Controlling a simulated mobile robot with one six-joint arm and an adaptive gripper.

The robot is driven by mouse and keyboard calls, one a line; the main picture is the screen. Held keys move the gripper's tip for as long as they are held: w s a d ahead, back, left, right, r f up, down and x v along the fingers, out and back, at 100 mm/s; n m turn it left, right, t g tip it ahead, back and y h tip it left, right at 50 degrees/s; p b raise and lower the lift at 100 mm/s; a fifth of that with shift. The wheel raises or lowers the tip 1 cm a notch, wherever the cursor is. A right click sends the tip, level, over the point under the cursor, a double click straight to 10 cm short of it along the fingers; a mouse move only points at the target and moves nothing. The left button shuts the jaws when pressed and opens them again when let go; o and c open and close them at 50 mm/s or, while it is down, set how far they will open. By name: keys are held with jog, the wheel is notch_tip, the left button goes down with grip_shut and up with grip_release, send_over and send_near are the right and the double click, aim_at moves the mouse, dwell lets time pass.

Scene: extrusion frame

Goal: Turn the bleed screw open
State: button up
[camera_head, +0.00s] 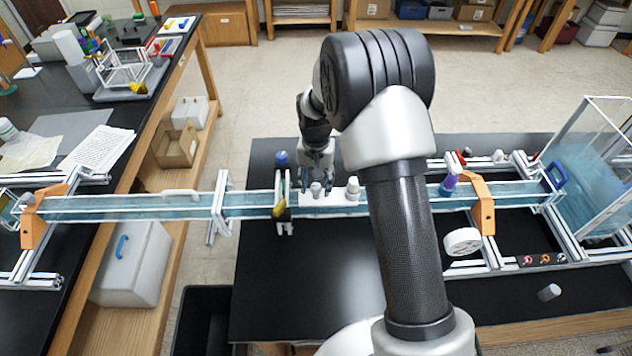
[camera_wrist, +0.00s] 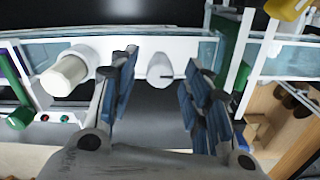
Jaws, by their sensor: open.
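A pale grey screw knob (camera_wrist: 159,70), which looks like the bleed screw, sits on a white plate (camera_wrist: 150,46) on the water channel. A thin dark line or pin shows at its side. In the wrist view my gripper (camera_wrist: 160,84) is open, with blue-padded fingers to the left and right of the knob and visible gaps on both sides. In the head view my gripper (camera_head: 316,178) points down over the plate, and the knob (camera_head: 316,189) shows at its fingertips. Whether the fingers reach knob height is hard to tell.
A white capped cylinder (camera_head: 352,188) stands on the plate close beside the knob; it also shows in the wrist view (camera_wrist: 64,76). The black tabletop (camera_head: 300,270) in front is mostly clear.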

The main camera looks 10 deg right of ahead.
jog(key=shift+c, duration=0.3)
grip_shut()
jog(key=shift+n, duration=0.3)
jog(key=n, duration=0.3)
jog(key=shift+b, duration=0.35)
jog(key=n, duration=0.3)
jog(key=shift+n, duration=0.3)
jog(key=n+b, duration=0.1)
jog(key=n, duration=0.5)
jog(key=shift+n, duration=0.3)
